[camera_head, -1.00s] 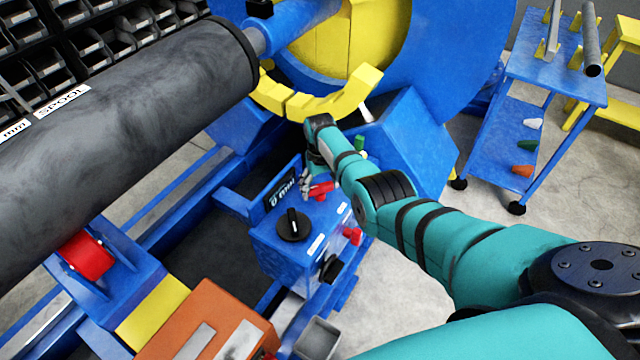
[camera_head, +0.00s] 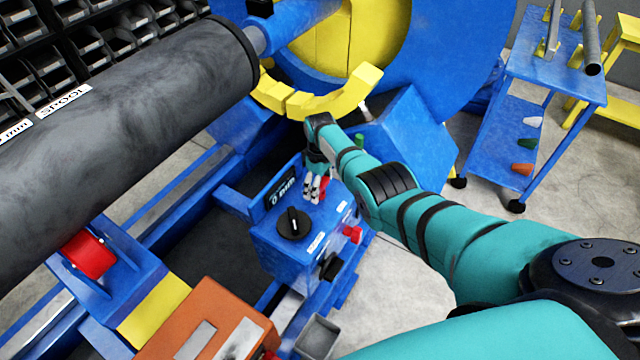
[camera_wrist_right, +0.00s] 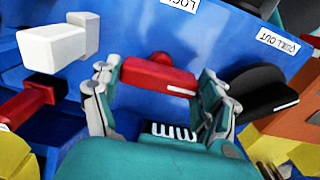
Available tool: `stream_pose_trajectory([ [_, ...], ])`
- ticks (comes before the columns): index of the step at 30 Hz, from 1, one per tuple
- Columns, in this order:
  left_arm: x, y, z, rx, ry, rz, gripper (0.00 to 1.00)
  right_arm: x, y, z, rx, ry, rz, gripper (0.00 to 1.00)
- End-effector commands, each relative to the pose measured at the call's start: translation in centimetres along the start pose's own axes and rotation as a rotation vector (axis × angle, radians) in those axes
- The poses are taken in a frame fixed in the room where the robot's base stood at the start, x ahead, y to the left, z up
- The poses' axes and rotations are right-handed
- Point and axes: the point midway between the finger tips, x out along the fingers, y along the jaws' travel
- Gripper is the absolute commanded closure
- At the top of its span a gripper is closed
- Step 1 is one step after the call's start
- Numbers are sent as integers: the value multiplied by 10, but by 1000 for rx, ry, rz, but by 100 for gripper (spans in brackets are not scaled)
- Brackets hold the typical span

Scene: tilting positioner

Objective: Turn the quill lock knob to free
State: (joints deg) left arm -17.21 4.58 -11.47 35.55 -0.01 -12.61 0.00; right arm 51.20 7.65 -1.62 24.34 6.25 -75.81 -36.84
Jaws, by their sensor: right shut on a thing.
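The red quill lock knob (camera_wrist_right: 158,77) is a bar-shaped handle on the blue panel, near a label that reads LOCK (camera_wrist_right: 180,3). My right gripper (camera_wrist_right: 160,88) has its fingers on either side of the bar and is shut on it. In the head view my right gripper (camera_head: 314,190) reaches down to the top of the blue control box (camera_head: 290,250). Only a small part of the red knob (camera_head: 324,184) shows there, beside the fingers. My left gripper is in neither view.
A black dial (camera_head: 293,224) and a display (camera_head: 283,192) are close to my right gripper. Another red knob (camera_head: 352,234) sits on the box's right side. A large dark roll (camera_head: 130,130) is at left, and a yellow curved piece (camera_head: 320,98) is behind the wrist.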

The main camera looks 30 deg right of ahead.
Motion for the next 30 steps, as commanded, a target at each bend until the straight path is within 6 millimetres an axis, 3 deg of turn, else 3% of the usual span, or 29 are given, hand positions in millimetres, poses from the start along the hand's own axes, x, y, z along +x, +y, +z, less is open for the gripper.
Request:
stream_pose_trajectory([
  [15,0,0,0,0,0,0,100,0,1,0,-21,1,2,55],
  [16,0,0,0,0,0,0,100,0,1,0,-21,1,2,21],
  [21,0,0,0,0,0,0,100,0,0,0,-19,1,2,0],
  [30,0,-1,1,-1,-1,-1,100,-1,0,0,-18,1,1,0],
])
